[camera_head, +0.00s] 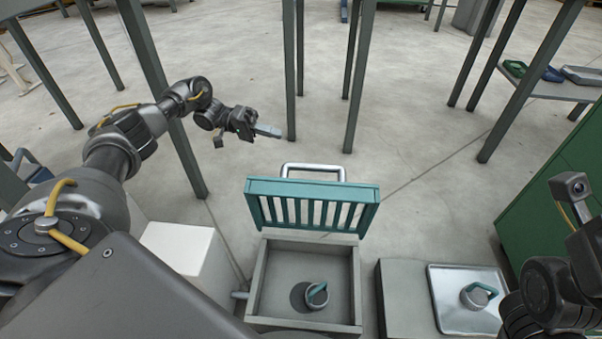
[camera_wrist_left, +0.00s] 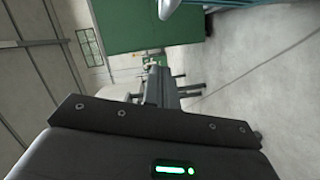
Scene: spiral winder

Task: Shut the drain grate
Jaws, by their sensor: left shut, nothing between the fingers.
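The drain grate (camera_head: 312,207) is a teal slatted panel standing raised at the far edge of the grey drain box (camera_head: 256,280), so the box is open on top. A silver bar handle (camera_head: 312,168) is on the grate's far side. My left gripper (camera_head: 272,131) is shut and empty in the air, beyond the grate and a little left of its handle. They look apart. In the left wrist view, a silver and teal piece cuts the top edge; I cannot tell which part it is. My right gripper is out of frame; part of its arm shows at lower right.
A teal-handled round piece (camera_head: 316,295) lies inside the box. A metal tray (camera_head: 446,307) with a similar piece (camera_head: 478,295) stands on a block at right. A white block (camera_head: 182,250) is at left. Dark table legs (camera_head: 360,80) stand beyond. A green cabinet (camera_head: 550,215) is at right.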

